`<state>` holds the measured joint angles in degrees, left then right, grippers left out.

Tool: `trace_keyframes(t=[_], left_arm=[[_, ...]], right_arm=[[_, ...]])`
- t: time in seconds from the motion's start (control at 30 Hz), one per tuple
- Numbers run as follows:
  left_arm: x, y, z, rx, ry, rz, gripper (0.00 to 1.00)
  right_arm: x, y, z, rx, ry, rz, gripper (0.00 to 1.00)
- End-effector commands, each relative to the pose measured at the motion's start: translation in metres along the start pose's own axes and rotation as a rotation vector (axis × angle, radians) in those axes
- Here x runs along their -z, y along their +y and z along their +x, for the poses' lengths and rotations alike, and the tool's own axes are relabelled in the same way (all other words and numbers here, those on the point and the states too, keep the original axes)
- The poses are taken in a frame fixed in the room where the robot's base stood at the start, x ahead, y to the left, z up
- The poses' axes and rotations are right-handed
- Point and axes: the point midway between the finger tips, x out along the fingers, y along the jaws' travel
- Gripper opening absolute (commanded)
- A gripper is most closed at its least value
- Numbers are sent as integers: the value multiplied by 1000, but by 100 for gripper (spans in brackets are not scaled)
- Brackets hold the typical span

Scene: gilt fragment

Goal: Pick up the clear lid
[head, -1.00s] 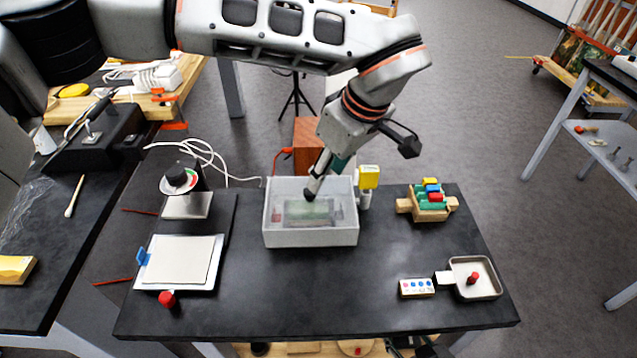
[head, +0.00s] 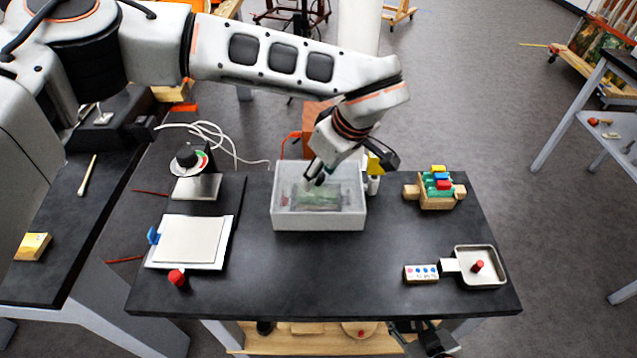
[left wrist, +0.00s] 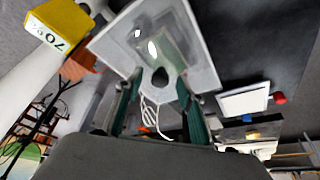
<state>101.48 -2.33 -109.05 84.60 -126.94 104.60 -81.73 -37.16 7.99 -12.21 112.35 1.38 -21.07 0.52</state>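A pale grey box (head: 318,223) stands at the back middle of the black table. The clear lid (head: 345,190) lies over its top, and a green block shows blurred through it. In the left wrist view the lid (left wrist: 188,45) has a dark round knob (left wrist: 160,77). My left gripper (head: 318,179) is above the box, pointing down at the lid. In the left wrist view its two green fingers (left wrist: 158,92) are spread, with the knob between their tips. The fingers look apart from the knob.
A yellow-topped bottle (head: 374,164) stands close behind the box's right corner. A wooden rack (head: 436,188) and a metal tray (head: 480,281) are to the right. A dial device (head: 195,178) and a white pad (head: 190,242) are to the left. The front middle is clear.

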Motion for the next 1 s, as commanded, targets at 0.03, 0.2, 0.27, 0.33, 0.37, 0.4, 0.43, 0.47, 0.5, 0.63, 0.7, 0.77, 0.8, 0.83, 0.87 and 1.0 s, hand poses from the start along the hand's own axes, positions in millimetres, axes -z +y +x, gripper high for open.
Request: trace_keyframes(t=[0.03, 0.2, 0.27, 0.33, 0.37, 0.4, 0.43, 0.47, 0.5, 0.63, 0.7, 0.77, 0.8, 0.83, 0.87, 1.0], left_arm=[[0, 0, 0, 0, 0, 0, 39], [0, 0, 0, 0, 0, 0, 0], [0, 0, 0, 0, 0, 0, 0], [0, 0, 0, 0, 0, -1, 0], [0, 0, 0, 0, 0, -1, 0], [0, 0, 0, 0, 0, -1, 0], [0, 0, 0, 0, 0, -1, 0], [0, 0, 0, 0, 0, -1, 0], [0, 0, -1, 0, 0, -1, 0], [2, 0, -4, 0, 0, -1, 0], [4, 0, -8, -1, 1, -2, 0], [7, 1, -14, -2, 2, -2, 0], [8, 1, -18, -2, 2, -3, 0], [10, 1, -22, -2, 2, -2, 0], [12, 1, -27, -3, 3, -2, 0], [23, 1, -54, -4, 3, -3, 0]], right_arm=[[0, 0, 0, 0, 0, 0, 40], [0, 0, 0, 0, 0, 0, 40], [0, 0, 0, 0, 0, 0, 40], [0, 0, 0, -1, 1, 0, 40], [0, 0, 0, -1, 1, 0, 40], [0, 0, 0, -1, 1, 0, 40], [0, 0, 0, -1, 1, 0, 40], [0, 0, 0, -1, 1, 0, 40], [0, 0, 0, -1, 1, 0, 40], [0, 0, 0, -1, 1, 0, 40], [0, 0, 0, -1, 1, 0, 40], [0, 0, 0, -1, 1, 0, 40], [0, 0, 0, -1, 1, 0, 40], [0, 0, 0, -1, 1, 0, 40], [0, 0, 0, -1, 1, 0, 40], [0, 0, 1, -1, 1, 0, 40]])
